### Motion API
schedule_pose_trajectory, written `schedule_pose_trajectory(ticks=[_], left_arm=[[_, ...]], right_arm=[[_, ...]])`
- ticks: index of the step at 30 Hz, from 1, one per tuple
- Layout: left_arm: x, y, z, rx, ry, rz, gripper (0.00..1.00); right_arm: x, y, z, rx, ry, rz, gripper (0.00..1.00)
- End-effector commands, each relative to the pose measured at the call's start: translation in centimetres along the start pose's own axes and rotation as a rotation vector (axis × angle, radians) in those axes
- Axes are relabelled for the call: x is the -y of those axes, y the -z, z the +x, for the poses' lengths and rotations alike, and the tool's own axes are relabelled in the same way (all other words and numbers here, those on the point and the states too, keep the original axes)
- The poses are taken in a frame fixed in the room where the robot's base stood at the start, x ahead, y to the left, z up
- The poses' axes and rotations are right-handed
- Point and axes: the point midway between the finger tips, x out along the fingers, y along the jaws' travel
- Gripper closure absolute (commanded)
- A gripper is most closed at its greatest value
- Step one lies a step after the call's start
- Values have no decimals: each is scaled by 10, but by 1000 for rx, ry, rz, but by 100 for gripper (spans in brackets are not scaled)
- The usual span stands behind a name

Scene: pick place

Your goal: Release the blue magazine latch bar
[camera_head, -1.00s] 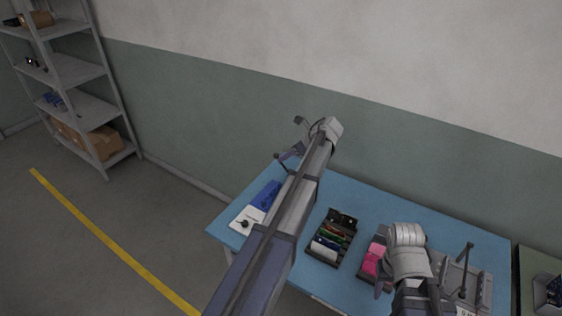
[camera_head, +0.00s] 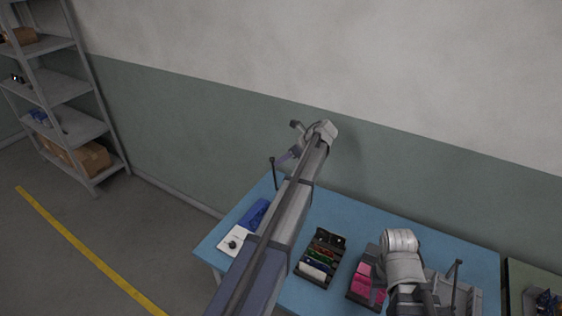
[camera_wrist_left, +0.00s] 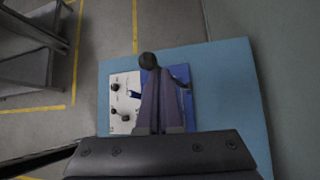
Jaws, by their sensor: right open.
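A white board with a blue block (camera_head: 255,214) lies at the left end of the blue table. In the left wrist view, the blue block (camera_wrist_left: 182,97) is partly hidden behind my fingers, and a small blue bar (camera_wrist_left: 135,94) lies on the white board (camera_wrist_left: 122,110) among dark knobs. I cannot tell which blue part is the latch bar. My left gripper (camera_head: 290,154) is above the table's left rear; in the left wrist view its fingers (camera_wrist_left: 157,74) look closed together with nothing visible between them. My right gripper (camera_head: 376,287) is open, low over the pink blocks (camera_head: 362,283).
A black-knobbed post (camera_head: 273,172) stands near the left gripper; its knob (camera_wrist_left: 148,61) shows just past the fingertips. A dark tray (camera_head: 318,258) of coloured items and a grey fixture (camera_head: 462,295) share the blue table (camera_head: 350,215). A shelf rack (camera_head: 82,100) stands far left.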

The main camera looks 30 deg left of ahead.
Motion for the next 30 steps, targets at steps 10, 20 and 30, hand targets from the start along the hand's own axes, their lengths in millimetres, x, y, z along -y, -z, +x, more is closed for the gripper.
schedule_pose_trajectory(ticks=[10,20,30], left_arm=[[30,-6,-5,0,1,0,100],[62,-8,-6,1,-53,48,100],[70,-8,-8,-1,-96,89,100]], right_arm=[[0,0,-3,0,0,0,50],[0,0,3,0,0,0,50],[1,0,6,0,0,0,50]])
